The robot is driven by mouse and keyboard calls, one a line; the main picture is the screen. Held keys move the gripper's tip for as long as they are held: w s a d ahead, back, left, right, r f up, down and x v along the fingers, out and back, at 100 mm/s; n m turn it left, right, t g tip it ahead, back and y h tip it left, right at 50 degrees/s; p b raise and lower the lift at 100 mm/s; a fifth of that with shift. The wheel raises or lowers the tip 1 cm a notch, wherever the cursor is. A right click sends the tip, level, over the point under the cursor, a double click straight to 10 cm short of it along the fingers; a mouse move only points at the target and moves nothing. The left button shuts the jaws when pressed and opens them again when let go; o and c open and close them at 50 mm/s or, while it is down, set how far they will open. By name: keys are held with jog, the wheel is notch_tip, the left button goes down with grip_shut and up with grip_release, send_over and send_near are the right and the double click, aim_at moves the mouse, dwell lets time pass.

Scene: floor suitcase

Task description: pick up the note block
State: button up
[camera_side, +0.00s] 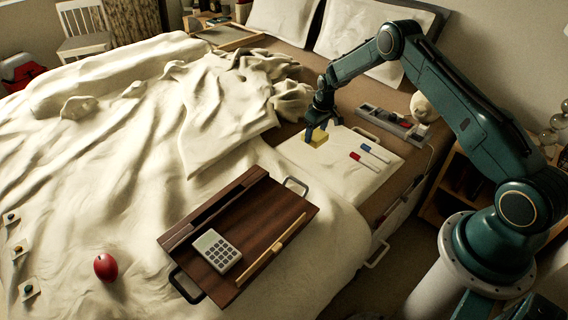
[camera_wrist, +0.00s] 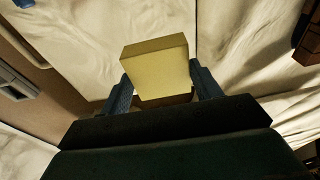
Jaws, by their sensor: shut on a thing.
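The note block (camera_side: 316,138) is a small yellow block, seen over the white tray (camera_side: 345,174) near the pillows in the side view. My gripper (camera_side: 317,127) is shut on it from above, with its blue fingers on either side. In the wrist view the note block (camera_wrist: 157,70) sits between the two blue fingertips of my gripper (camera_wrist: 158,88). Its far face and top show clearly; its lower part is hidden by the gripper body. I cannot tell whether the block touches the tray or is just above it.
A red marker (camera_side: 363,161) and a blue marker (camera_side: 375,153) lie right of the block. A grey organizer (camera_side: 392,124) stands behind. A brown wooden tray (camera_side: 225,215) holds a calculator (camera_side: 216,250) and a stick (camera_side: 272,248). A red egg-shaped object (camera_side: 105,267) lies on the rumpled bedding.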

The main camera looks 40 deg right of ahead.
aim_at(316, 134)
notch_tip(316, 134, up, 13)
jog(key=shift+f, duration=0.15)
dwell(0.7)
